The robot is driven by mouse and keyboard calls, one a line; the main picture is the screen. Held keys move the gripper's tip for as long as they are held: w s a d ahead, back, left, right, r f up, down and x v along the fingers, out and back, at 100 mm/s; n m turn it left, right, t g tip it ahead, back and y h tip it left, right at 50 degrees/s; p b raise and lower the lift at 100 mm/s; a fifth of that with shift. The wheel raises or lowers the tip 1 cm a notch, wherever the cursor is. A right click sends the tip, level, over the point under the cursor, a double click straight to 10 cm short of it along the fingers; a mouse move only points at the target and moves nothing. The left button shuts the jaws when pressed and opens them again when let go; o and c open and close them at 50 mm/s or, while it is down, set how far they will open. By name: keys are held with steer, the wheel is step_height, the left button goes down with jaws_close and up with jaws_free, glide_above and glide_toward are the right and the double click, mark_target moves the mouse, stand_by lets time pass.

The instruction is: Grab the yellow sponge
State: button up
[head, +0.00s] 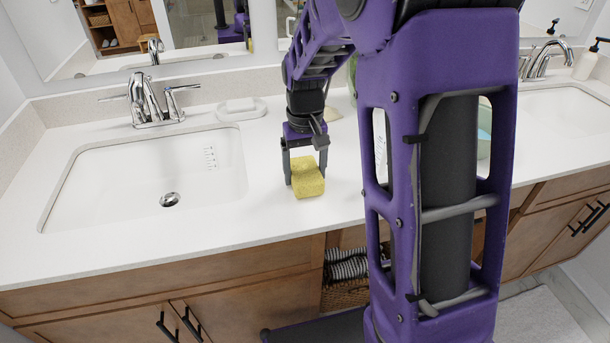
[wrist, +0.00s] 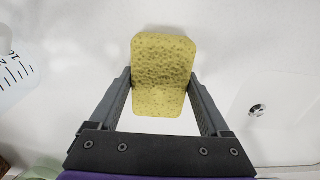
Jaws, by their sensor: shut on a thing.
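The yellow sponge (head: 307,177) is at the white counter, just right of the left sink, in the head view. My gripper (head: 305,168) points down over it with one finger on each side. In the wrist view the sponge (wrist: 163,75) sits between the two fingertips of my gripper (wrist: 161,82), which are shut on its sides. I cannot tell whether the sponge touches the counter or is slightly above it.
The left sink (head: 150,180) with its chrome faucet (head: 150,103) lies left of the sponge. A white soap dish (head: 241,108) stands behind. The counter's front edge is close in front. The right sink (head: 560,112) is beyond my arm.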

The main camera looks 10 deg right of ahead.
steer(key=shift+c, duration=1.1)
